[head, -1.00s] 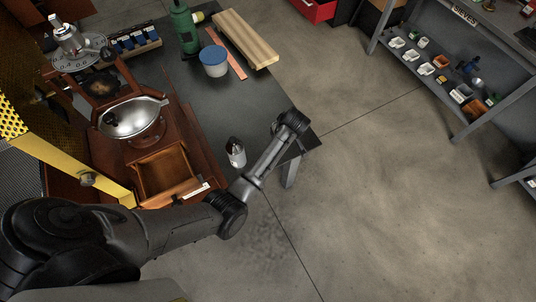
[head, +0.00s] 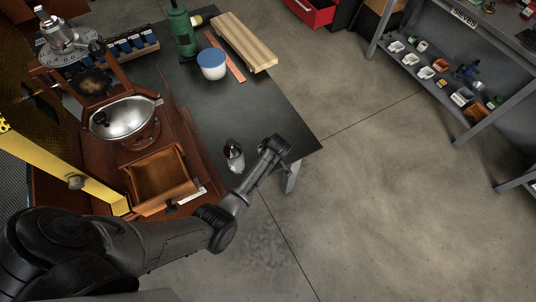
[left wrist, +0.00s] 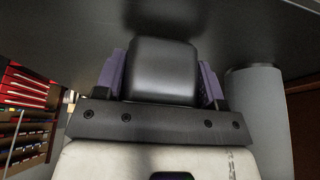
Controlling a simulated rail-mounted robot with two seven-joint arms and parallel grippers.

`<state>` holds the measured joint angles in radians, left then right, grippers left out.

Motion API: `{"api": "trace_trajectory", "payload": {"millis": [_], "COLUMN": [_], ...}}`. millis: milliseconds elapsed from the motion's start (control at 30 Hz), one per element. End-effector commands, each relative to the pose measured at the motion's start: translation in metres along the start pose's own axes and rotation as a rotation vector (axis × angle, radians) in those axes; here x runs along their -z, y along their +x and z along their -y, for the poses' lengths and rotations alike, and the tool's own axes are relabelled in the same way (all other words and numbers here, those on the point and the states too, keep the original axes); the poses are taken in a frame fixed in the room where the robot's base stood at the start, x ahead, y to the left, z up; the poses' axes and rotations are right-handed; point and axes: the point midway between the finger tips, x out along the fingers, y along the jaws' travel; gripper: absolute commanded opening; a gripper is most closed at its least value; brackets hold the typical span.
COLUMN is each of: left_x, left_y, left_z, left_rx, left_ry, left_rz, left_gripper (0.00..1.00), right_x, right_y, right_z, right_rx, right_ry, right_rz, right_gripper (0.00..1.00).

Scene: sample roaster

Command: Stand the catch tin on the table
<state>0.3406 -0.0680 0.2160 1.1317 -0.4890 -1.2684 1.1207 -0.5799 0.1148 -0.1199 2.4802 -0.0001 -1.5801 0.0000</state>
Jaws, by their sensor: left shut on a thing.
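In the left wrist view, my left gripper (left wrist: 163,88) is shut, its purple fingers either side of a dark grey, smooth, rounded block (left wrist: 165,68). This appears to be the catch tin; only one face shows. A broad dark surface, apparently the table (left wrist: 60,35), lies close to it; I cannot tell whether they touch. In the head view my left arm reaches over the table's (head: 270,105) near right corner. The gripper's fingers and the tin are hidden there behind my arm. My right gripper is not in view.
A small silver-and-dark container (head: 234,157) stands near my wrist. The roaster, with a silver bowl (head: 125,118) and open wooden drawer (head: 160,180), is on the left. A blue-lidded tub (head: 212,66), green bottle (head: 182,32) and wooden board (head: 244,42) stand farther back. The tabletop's right middle is clear.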

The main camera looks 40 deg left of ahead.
Motion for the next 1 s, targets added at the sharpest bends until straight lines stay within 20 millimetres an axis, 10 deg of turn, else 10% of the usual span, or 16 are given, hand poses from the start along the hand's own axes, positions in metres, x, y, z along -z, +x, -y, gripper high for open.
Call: {"api": "trace_trajectory", "payload": {"millis": [533, 567, 600, 1000], "left_x": [-0.0031, -0.0027, -0.0027, -0.0026], "left_y": [0.0078, 0.0068, 0.0066, 0.0064], "left_z": [-0.0005, -0.0004, -0.0004, -0.0002], "left_rx": [0.000, 0.000, 0.000, 0.000], "left_ry": [0.000, 0.000, 0.000, 0.000], "left_rz": [-0.001, -0.001, 0.000, 0.000], "left_gripper": [0.39, 0.67, 0.70, 0.89], "right_x": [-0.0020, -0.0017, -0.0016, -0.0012], "right_y": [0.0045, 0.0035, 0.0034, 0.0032], "right_z": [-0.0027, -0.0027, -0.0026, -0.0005], "right_rx": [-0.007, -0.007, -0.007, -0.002], "right_ry": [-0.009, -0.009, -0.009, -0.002], "right_rz": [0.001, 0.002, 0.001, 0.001], "right_gripper": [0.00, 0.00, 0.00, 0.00]}}
